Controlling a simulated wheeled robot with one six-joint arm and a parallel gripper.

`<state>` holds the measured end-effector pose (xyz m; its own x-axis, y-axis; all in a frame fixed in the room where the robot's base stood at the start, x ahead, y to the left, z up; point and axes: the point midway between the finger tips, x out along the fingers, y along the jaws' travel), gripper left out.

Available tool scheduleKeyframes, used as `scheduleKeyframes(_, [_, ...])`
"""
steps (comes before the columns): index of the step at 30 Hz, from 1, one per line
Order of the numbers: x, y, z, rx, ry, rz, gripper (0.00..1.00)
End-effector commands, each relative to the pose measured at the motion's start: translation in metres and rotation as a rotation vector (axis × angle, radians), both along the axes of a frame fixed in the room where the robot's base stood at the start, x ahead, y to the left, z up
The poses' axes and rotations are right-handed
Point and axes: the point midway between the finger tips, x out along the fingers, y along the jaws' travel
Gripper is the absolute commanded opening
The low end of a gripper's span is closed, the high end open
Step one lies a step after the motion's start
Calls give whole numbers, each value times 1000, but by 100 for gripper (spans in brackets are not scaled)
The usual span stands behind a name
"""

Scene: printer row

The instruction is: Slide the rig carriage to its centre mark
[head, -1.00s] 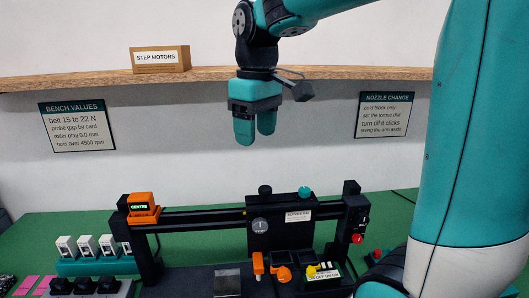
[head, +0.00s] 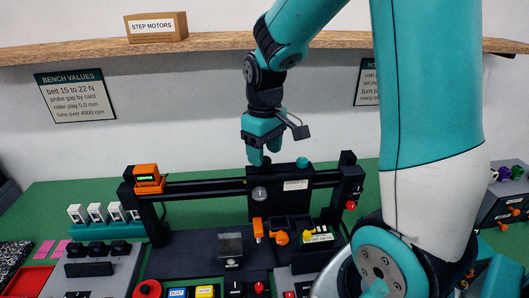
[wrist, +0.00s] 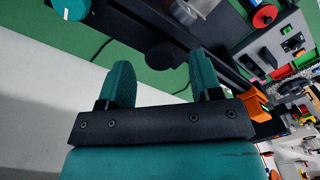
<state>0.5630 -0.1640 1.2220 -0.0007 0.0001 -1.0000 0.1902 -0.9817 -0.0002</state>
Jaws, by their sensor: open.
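The rig carriage (head: 292,203) is a black plate with a round dial and a white label, on the dark horizontal rail (head: 210,188) of the rig. It sits right of the rail's middle, closer to the right post. A teal knob (head: 302,162) stands on its top edge and also shows in the wrist view (wrist: 70,8). My gripper (head: 262,158) is open, pointing down at the carriage's top left. In the wrist view, a black knob (wrist: 160,54) lies between the open fingers. The head view hides that knob behind my gripper. Contact cannot be told.
An orange box (head: 147,178) with a green lit display reading CENTRE sits on the left post. Orange and yellow parts (head: 282,238) are below the carriage. White switches (head: 96,212) stand on the left. A wooden shelf (head: 70,52) runs behind. The rail left of the carriage looks clear.

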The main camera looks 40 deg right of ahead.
Motion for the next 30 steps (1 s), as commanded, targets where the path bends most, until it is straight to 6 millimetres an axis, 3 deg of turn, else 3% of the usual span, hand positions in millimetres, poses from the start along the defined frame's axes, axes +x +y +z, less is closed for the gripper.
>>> scheduleKeyframes(6, [0,0,-16,0,0,0,59])
scheduleKeyframes(14, [0,0,-18,0,-1,0,59])
scheduleKeyframes(17, [0,0,-18,0,-1,0,40])
scheduleKeyframes(22, [0,0,-17,0,-1,0,1])
scheduleKeyframes(30, [3,-3,-17,0,-2,-20,0])
